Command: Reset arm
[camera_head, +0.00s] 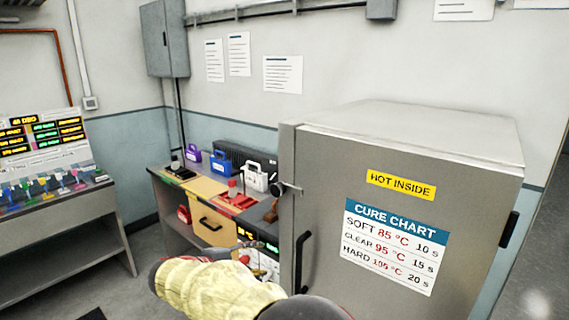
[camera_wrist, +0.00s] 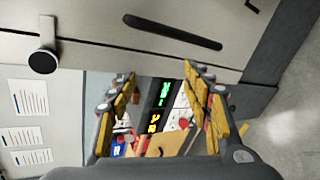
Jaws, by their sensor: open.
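My gripper (camera_wrist: 160,105) is open in the wrist view, with its yellow-padded fingers spread and nothing between them. Past the fingers, the wrist view shows a panel with green and yellow displays (camera_wrist: 163,93). In the head view my arm, in a pale yellow cover, reaches in from the bottom centre; the gripper fingers are hard to make out there. The large grey oven (camera_head: 320,195) stands to the right of my arm, with its door closed. Its dark vertical handle (camera_head: 300,262) is close to the arm.
A workbench (camera_head: 205,205) stands behind, holding blue, purple and white cases (camera_head: 258,177) and a red item. A console with lit displays (camera_head: 42,135) is at left, with a shelf below. Grey floor (camera_head: 125,290) is free between console and arm.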

